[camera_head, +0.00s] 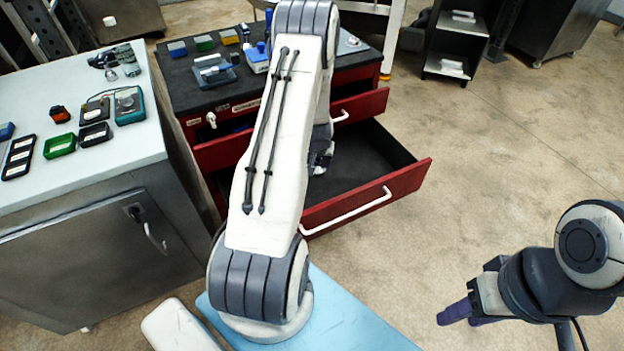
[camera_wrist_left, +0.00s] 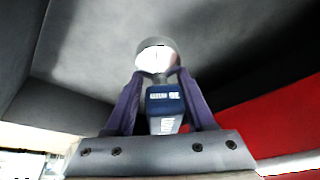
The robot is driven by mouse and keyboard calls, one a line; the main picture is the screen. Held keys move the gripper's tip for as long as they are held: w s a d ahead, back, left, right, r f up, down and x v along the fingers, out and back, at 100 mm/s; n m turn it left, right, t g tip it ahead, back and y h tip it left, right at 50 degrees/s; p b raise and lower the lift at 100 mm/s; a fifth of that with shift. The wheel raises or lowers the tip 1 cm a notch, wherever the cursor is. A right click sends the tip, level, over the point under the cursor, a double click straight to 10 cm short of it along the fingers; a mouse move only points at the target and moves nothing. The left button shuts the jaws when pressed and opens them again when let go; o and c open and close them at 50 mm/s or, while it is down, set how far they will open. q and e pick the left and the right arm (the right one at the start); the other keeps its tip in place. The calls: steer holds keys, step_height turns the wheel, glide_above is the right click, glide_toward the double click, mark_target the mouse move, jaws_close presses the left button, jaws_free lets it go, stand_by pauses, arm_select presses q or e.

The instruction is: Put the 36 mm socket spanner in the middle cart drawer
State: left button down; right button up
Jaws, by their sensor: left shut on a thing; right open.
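My left gripper (camera_wrist_left: 157,78) is shut on the socket spanner (camera_wrist_left: 165,100), which shows a dark blue block with a white label and a round bright metal end pointing away. In the left wrist view, dark grey drawer surfaces lie around it and a red panel is at the right. In the head view my left arm reaches over the widely open drawer (camera_head: 372,155) of the red cart and hides the spanner. A less open drawer (camera_head: 362,106) sits just above. My right gripper (camera_head: 458,312), with purple fingers, is open and empty at the lower right.
The cart top (camera_head: 185,85) carries small coloured boxes and tools. A steel cabinet (camera_head: 90,255) stands at the left with several small boxes and trays on its white top. A dark shelf unit (camera_head: 455,45) stands behind. The floor at the right is clear.

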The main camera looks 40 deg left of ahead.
mark_target(319, 183)
arm_select(q)
step_height(319, 183, down, 9)
steer(key=shift+r+b, duration=0.1)
steer(key=shift+b, duration=0.25)
steer(key=shift+f, duration=0.2)
steer(key=shift+c, duration=1.3)
jaws_free()
steer(key=shift+r, duration=0.15)
